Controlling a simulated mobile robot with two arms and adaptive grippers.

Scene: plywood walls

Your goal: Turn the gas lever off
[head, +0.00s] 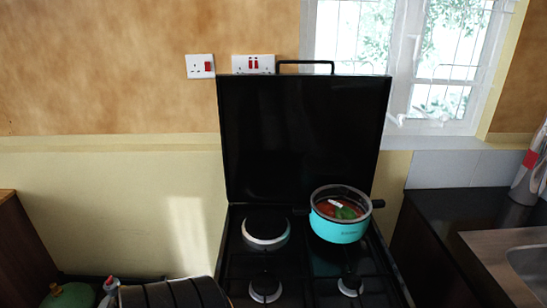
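I cannot make out a gas lever for certain. At the bottom left, a green rounded object (68,296), possibly the top of a gas cylinder, is cut off by the lower edge. Beside it stands a small white object with a red and blue top (111,286); I cannot tell what it is. The black gas stove (300,268) stands in the middle with its lid (300,135) raised against the wall. Its front is below the view. Neither of my grippers is in view.
A turquoise pot (338,231) with food in it stands on the back right burner. A dark counter (440,225) with a sink (530,262) is at right, and a brown cabinet (22,250) at left.

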